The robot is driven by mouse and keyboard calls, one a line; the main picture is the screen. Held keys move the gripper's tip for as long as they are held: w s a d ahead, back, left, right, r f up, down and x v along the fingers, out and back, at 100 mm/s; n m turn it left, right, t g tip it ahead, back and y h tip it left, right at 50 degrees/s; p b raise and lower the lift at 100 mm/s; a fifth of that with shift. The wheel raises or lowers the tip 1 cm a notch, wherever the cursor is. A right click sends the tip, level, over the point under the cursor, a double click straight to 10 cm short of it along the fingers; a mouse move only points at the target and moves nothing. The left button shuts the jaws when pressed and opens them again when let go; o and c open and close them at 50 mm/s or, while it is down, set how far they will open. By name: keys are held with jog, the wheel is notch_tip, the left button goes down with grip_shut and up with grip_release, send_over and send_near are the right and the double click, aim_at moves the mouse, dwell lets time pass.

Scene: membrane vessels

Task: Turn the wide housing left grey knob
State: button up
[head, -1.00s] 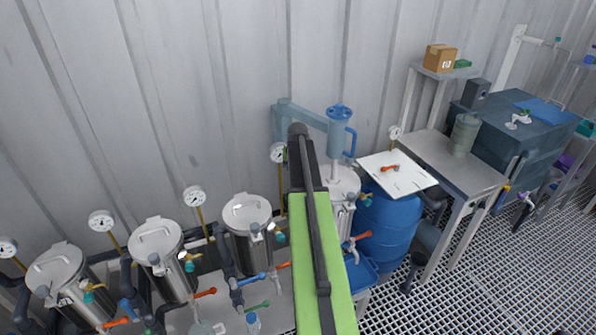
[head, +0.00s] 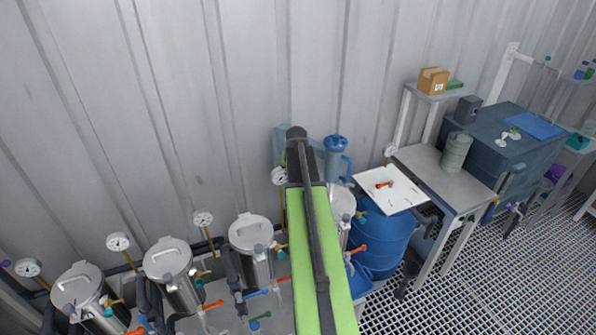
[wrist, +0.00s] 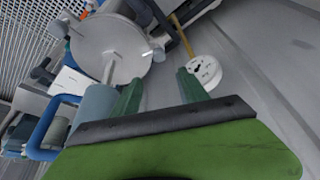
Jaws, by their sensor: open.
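My gripper (wrist: 158,78) shows in the wrist view with two green fingers apart and nothing between them. In the head view my own arm hides it. Past the fingers in the wrist view are a round steel lid (wrist: 90,48) and a white dial gauge (wrist: 205,70). Several steel vessels stand in a row in the head view, among them one left of my arm (head: 250,232) and one partly behind it (head: 342,203). Small fittings sit on their fronts. I cannot tell which vessel is the wide housing, and I cannot make out its left grey knob.
A blue housing with a handle (head: 336,160) stands behind my arm. A blue drum (head: 385,240) carries a white board (head: 408,202) with an orange-handled item. A steel table (head: 430,165) stands at right. The grating floor (head: 500,270) at lower right is clear.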

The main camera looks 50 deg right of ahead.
jog(key=shift+p+v, duration=0.35)
jog(key=shift+v, duration=0.75)
